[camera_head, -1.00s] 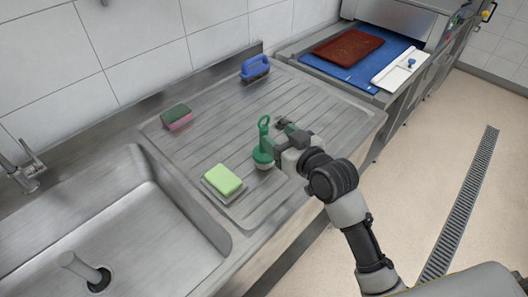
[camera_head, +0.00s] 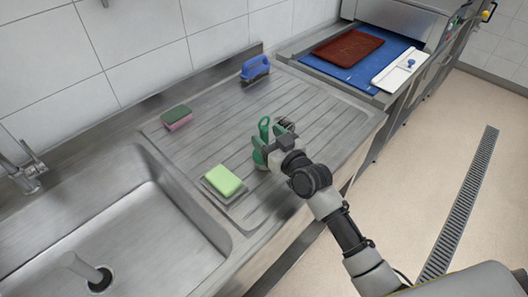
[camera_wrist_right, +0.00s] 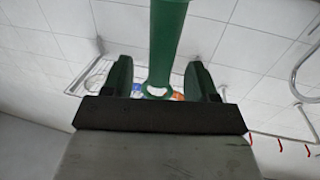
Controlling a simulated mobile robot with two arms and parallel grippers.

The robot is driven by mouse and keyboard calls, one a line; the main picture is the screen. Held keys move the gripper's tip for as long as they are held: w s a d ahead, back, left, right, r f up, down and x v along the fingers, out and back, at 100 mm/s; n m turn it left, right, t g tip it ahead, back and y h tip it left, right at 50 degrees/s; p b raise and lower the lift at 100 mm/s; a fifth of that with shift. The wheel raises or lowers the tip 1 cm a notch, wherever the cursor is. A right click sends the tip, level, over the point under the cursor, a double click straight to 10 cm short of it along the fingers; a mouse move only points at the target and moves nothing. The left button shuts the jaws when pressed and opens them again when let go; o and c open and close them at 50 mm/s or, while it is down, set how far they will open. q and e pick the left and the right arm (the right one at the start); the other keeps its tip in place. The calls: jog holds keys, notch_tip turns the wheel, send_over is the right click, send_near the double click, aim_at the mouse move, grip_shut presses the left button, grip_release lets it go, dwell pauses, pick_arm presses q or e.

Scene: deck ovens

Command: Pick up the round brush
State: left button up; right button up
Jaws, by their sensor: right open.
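The round brush (camera_head: 264,125) stands upright on the ribbed steel drainboard, its green handle ending in a loop at the top. My right gripper (camera_head: 267,148) is at the brush, coming from the right, and hides part of it. In the right wrist view the green handle (camera_wrist_right: 166,45) passes between the two dark green fingers of my right gripper (camera_wrist_right: 160,75), with a gap on each side. The gripper is open around the handle. The brush's lower head is mostly hidden in the head view. My left gripper is not in view.
A light green sponge (camera_head: 222,180) on a small dish lies left of the brush. A dark green and pink sponge (camera_head: 177,118) and a blue-handled brush (camera_head: 255,68) lie toward the wall. The sink (camera_head: 130,225) is at lower left. The drainboard's middle is clear.

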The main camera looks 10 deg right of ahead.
jog(key=shift+x, duration=1.95)
jog(key=c, duration=1)
jog(key=shift+r, duration=0.1)
